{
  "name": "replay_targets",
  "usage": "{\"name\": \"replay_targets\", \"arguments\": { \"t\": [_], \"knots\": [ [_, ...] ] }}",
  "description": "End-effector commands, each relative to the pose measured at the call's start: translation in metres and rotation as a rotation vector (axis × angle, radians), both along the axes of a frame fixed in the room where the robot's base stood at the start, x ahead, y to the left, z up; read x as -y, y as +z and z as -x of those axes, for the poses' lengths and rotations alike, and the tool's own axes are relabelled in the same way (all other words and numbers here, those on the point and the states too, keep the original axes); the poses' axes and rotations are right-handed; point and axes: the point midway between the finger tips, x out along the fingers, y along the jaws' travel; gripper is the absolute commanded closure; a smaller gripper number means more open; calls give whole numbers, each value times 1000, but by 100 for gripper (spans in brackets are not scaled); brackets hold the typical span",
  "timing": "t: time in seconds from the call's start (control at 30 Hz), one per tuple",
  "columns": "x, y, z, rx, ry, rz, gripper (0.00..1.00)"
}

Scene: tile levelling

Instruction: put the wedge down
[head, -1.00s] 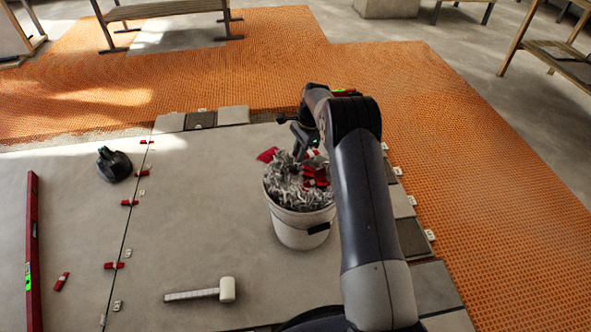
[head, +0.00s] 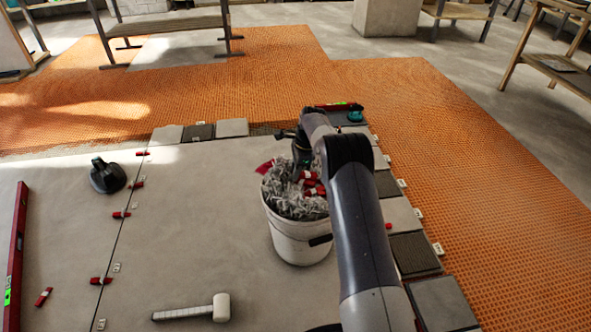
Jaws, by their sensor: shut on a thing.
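My gripper (head: 301,167) points down at the top of a white bucket (head: 300,246) and is shut. The wedge in it is hard to make out against the red wedges (head: 312,184) lying in the bucket on a heap of grey clips (head: 285,200). I cannot tell whether the fingertips touch the heap. A red piece (head: 264,168) shows at the bucket's back left rim; whether it lies inside or behind is unclear. My arm hides the bucket's right side.
A white-headed mallet (head: 221,307) lies in front of the bucket. A black suction cup (head: 107,177) stands left, near a tile joint with several red wedges (head: 121,215). A red level (head: 15,245) lies at far left. Tile between joint and bucket is clear.

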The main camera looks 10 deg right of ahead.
Motion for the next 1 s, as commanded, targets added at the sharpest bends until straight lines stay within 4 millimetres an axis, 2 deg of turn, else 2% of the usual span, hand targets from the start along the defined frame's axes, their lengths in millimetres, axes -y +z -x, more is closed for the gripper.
{"name": "replay_targets", "arguments": {
  "t": [0.03,0.5,0.67,0.93,0.97,1.0],
  "knots": [
    [0,-12,0,-1,0,0,100],
    [0,-65,0,-1,1,0,100],
    [0,-72,0,0,1,0,100],
    [0,-72,0,0,1,0,100],
    [0,-72,0,0,1,0,80],
    [0,-72,0,0,1,0,77]
  ]
}}
